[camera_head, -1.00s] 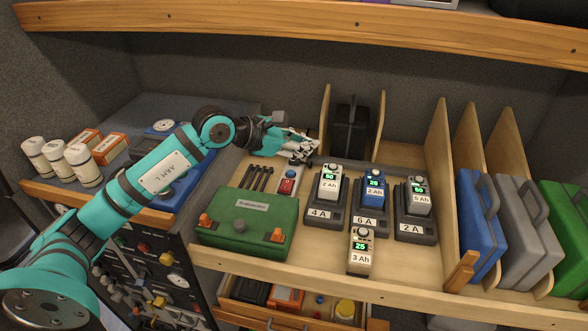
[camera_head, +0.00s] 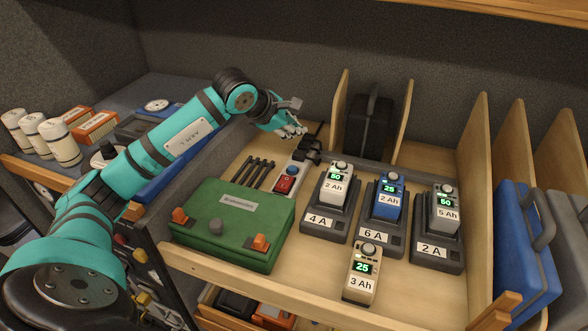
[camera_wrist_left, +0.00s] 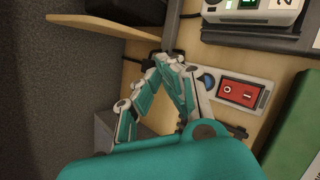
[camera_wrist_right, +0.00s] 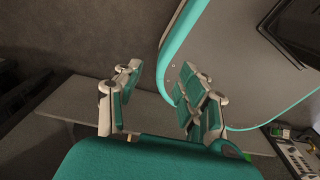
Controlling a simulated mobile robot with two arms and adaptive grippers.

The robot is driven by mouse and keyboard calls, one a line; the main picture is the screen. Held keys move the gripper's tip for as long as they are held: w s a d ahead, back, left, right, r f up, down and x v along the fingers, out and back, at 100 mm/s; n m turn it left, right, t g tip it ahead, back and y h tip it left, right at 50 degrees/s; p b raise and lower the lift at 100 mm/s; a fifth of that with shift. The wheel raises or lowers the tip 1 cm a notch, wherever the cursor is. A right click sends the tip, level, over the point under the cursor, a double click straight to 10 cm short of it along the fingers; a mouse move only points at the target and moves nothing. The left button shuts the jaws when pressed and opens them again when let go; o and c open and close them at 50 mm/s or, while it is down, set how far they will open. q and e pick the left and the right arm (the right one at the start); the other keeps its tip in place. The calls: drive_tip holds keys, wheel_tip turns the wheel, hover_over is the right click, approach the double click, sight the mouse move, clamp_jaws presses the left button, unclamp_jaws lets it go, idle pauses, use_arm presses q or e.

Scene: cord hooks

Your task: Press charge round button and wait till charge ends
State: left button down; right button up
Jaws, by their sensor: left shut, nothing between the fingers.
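A small grey panel (camera_head: 297,180) with a blue round button (camera_head: 292,170) and a red rocker switch (camera_head: 285,184) lies on the wooden shelf. The button (camera_wrist_left: 207,82) and the red switch (camera_wrist_left: 241,94) also show in the left wrist view. My left gripper (camera_head: 298,131) is shut and empty, behind the button in the head view and apart from it. Three chargers labelled 4 A (camera_head: 318,222), 6 A (camera_head: 367,226) and 2 A (camera_head: 432,250) hold batteries with lit green displays. A beige 3 Ah battery (camera_head: 362,273) stands in front. My right gripper (camera_wrist_right: 160,80) is open and empty.
A green case (camera_head: 235,222) lies left of the chargers, with black rods (camera_head: 256,174) behind it. A black case (camera_head: 369,122) stands between wooden dividers at the back. A blue case (camera_head: 525,245) stands at the right. White jars (camera_head: 58,142) stand at the far left.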

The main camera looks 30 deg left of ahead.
sight(294, 169)
use_arm(q)
wheel_tip(294, 169, down, 9)
drive_tip(key=b, duration=0.5)
drive_tip(key=shift+b, duration=0.4)
use_arm(e)
drive_tip(key=f, duration=0.2)
drive_tip(key=w+f, duration=0.1)
drive_tip(key=f, duration=0.2)
drive_tip(key=shift+w+a+f, duration=0.2)
drive_tip(key=shift+w+f, duration=0.15)
drive_tip(key=shift+w, duration=0.05)
use_arm(q)
drive_tip(key=shift+r, duration=0.1)
use_arm(e)
drive_tip(key=shift+w, duration=0.2)
use_arm(q)
drive_tip(key=shift+f+b, duration=0.4)
drive_tip(key=shift+b, duration=0.1)
use_arm(e)
drive_tip(key=shift+d+f, duration=0.1)
drive_tip(key=shift+f, duration=0.4)
